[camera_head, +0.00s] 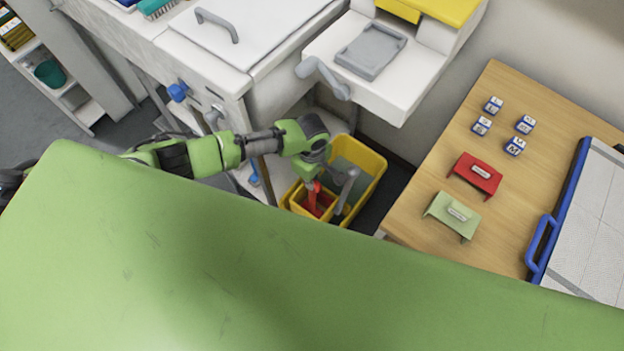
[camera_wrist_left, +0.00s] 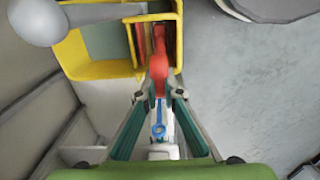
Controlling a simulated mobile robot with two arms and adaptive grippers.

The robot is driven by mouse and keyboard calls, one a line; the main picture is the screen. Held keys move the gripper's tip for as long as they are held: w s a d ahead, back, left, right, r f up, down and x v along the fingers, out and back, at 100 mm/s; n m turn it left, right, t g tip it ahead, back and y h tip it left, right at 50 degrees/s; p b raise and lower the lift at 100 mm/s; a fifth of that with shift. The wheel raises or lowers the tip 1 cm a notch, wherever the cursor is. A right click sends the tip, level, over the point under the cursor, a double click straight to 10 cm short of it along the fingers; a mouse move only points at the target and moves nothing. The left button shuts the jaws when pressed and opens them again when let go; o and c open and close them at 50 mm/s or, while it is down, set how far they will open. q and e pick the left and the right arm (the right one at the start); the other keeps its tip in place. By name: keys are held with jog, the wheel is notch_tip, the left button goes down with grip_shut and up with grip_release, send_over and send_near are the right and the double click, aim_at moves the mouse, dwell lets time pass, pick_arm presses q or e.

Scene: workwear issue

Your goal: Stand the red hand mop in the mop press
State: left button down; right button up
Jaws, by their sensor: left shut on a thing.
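My left gripper (camera_head: 312,180) reaches down over the yellow mop bucket (camera_head: 372,160) and is shut on the red hand mop (camera_head: 316,189). In the left wrist view the fingertips (camera_wrist_left: 159,93) close on the mop's red handle (camera_wrist_left: 158,66). The mop's lower end reaches into the small yellow mop press (camera_head: 298,208) at the bucket's near left end; red shows inside its walls. The press also shows in the left wrist view (camera_wrist_left: 178,40). Whether the mop touches the press floor is hidden. My right gripper is not in view.
A grey lever (camera_head: 347,190) rises beside the press. A white cabinet (camera_head: 245,90) stands left of the bucket, and a white unit with a grey tray (camera_head: 371,52) overhangs behind it. A wooden table (camera_head: 410,215) with red and green holders stands to the right.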

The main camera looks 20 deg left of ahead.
pick_arm(q)
jog(key=c, duration=2.2)
grip_release()
jog(key=shift+f, duration=0.1)
notch_tip(320, 180, up, 12)
jog(key=shift+a+r+p, duration=0.1)
jog(key=shift+r+p, duration=0.05)
jog(key=shift+p, duration=0.8)
